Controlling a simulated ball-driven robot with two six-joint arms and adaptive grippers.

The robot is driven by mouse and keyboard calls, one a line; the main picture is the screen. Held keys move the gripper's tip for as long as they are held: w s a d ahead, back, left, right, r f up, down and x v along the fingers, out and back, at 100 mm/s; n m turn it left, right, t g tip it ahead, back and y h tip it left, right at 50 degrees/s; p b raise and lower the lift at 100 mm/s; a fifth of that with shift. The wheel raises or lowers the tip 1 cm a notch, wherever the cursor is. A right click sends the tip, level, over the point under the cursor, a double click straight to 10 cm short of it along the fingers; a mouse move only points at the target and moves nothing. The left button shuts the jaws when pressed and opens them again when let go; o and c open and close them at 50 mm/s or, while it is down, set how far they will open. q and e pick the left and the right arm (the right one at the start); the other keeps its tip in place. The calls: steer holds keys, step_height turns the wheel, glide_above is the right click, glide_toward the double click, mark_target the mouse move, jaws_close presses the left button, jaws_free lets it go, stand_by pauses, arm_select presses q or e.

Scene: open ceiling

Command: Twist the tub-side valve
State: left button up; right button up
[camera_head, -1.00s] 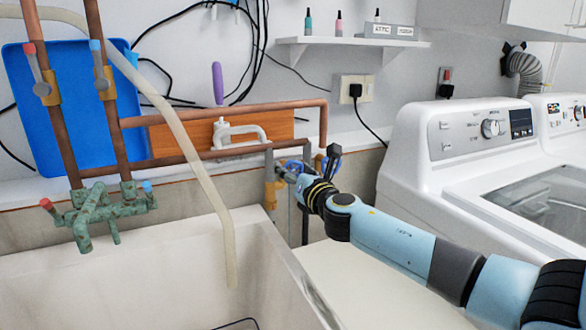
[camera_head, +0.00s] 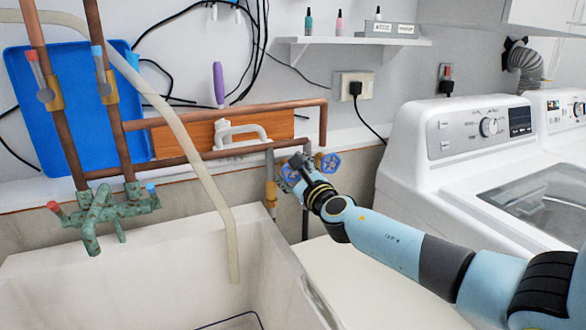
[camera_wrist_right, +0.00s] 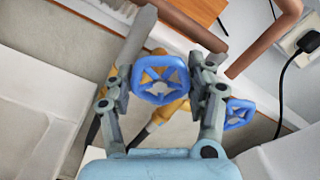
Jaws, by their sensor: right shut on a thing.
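Two blue valve wheels sit on pipes with brass bodies just right of the tub. The tub-side wheel (camera_wrist_right: 160,80) is between the two fingers of my right gripper (camera_wrist_right: 162,84) in the right wrist view, its spokes facing the camera. My right gripper (camera_head: 294,172) is shut on this wheel, a finger on each side of its rim. In the head view the gripper hides most of that wheel. The other blue wheel (camera_head: 330,163) stands free to the right, and it also shows in the right wrist view (camera_wrist_right: 237,113). My left gripper is not in view.
The white tub (camera_head: 150,265) lies to the left, with a pale hose (camera_head: 190,150) hanging into it. Copper pipes (camera_head: 230,112) run along the wall behind. A white washing machine (camera_head: 430,165) stands to the right. Green taps (camera_head: 105,208) sit above the tub.

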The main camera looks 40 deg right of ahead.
steer(key=n, duration=0.1)
steer(key=n+p, duration=0.1)
steer(key=n, duration=0.2)
steer(key=shift+s+f+n, duration=0.1)
steer(key=shift+f+n, duration=0.15)
steer(key=shift+n, duration=0.05)
steer(key=shift+n+p, duration=0.8)
steer(key=shift+n, duration=1.5)
steer(key=o, duration=1)
steer(key=shift+o, duration=0.9)
steer(key=shift+r, duration=0.15)
steer(key=v, duration=1.2)
